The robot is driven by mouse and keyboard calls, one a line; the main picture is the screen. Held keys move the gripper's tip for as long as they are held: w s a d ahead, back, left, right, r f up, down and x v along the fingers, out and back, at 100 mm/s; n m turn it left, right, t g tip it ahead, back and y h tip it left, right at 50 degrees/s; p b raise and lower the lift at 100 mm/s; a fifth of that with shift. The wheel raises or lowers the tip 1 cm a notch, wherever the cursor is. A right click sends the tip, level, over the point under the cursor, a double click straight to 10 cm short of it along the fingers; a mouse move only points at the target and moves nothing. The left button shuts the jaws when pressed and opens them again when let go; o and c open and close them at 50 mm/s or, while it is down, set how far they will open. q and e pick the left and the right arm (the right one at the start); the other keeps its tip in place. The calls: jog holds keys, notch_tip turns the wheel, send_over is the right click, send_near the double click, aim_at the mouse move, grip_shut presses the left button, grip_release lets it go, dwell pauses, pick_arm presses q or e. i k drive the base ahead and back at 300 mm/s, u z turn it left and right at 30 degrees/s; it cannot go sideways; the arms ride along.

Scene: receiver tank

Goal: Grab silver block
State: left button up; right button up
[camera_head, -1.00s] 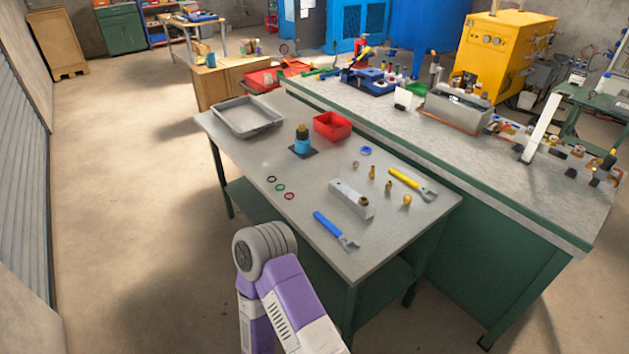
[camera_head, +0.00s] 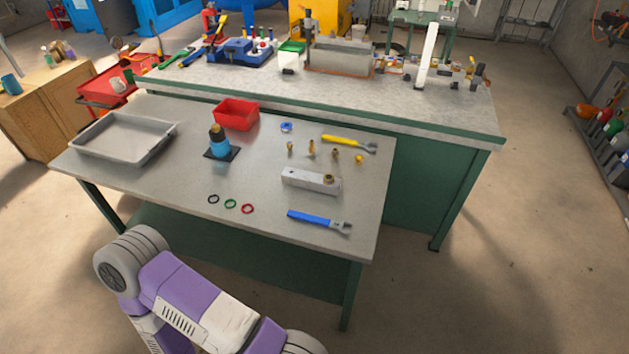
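The silver block (camera_head: 311,181) lies on the grey table top, toward its right side. It is a long rectangular metal piece with a brass fitting on its upper face near the right end. Nothing touches it. Parts of my own arm, purple and white, show at the lower left in front of the table, apart from the block. Neither of my grippers shows in this view.
A blue wrench (camera_head: 319,221) lies in front of the block and a yellow wrench (camera_head: 348,143) behind it. Several brass fittings (camera_head: 311,148) stand behind it. Three rings (camera_head: 231,204) lie left. A red bin (camera_head: 236,114), grey tray (camera_head: 122,140) and blue-black bottle (camera_head: 218,141) stand farther left.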

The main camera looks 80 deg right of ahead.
aim_at(328, 183)
jog(key=z, duration=1.9)
